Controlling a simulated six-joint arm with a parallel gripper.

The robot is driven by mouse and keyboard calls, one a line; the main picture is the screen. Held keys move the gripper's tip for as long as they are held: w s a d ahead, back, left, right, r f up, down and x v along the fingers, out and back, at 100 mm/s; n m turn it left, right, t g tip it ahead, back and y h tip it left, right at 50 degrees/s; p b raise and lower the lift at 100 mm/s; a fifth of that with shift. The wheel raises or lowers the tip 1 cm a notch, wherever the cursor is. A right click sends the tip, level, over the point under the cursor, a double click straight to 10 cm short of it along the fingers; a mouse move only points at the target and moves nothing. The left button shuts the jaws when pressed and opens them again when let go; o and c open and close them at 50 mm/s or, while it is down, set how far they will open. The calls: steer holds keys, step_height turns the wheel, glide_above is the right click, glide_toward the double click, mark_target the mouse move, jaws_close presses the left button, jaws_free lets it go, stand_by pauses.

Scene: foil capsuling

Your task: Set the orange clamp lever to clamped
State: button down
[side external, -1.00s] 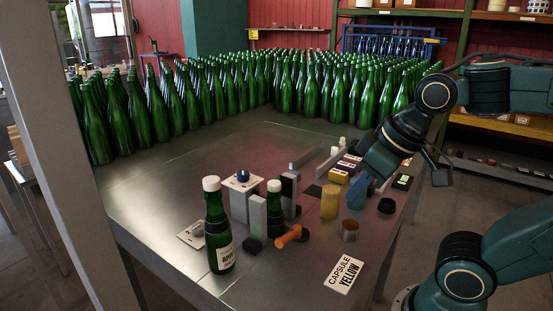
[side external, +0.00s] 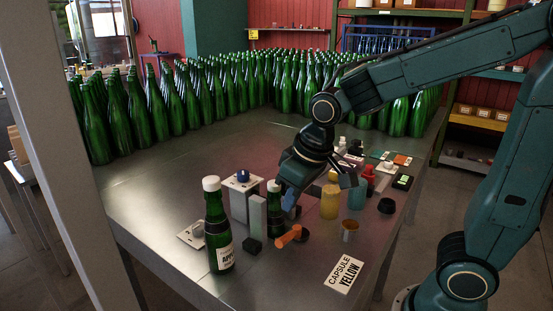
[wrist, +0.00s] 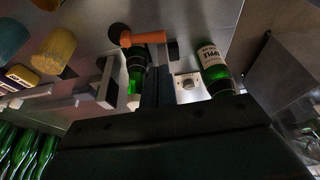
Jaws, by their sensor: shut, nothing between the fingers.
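The orange clamp lever (side external: 289,236) lies low at the front of the clamp fixture, its handle pointing toward the lower left in the side view. In the wrist view the lever (wrist: 145,38) runs sideways from a round black part (wrist: 116,31) at its left end. A small green bottle (side external: 274,208) stands upright by the fixture's grey upright block (side external: 257,217), behind the lever. My gripper (side external: 289,210) is shut and empty, pointing down just above and behind the lever, beside the bottle. Its dark fingers also show in the wrist view (wrist: 156,90). No contact with the lever is visible.
A labelled green bottle (side external: 217,235) with a white top stands at the front left. A yellow cylinder (side external: 330,202) and a small cup (side external: 349,230) stand to the right.

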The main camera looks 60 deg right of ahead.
mark_target(292, 236)
steer(key=shift+w+a+f, duration=0.1)
steer(key=shift+w+f, duration=0.2)
steer(key=shift+f, duration=0.1)
steer(key=shift+x, duration=4.9)
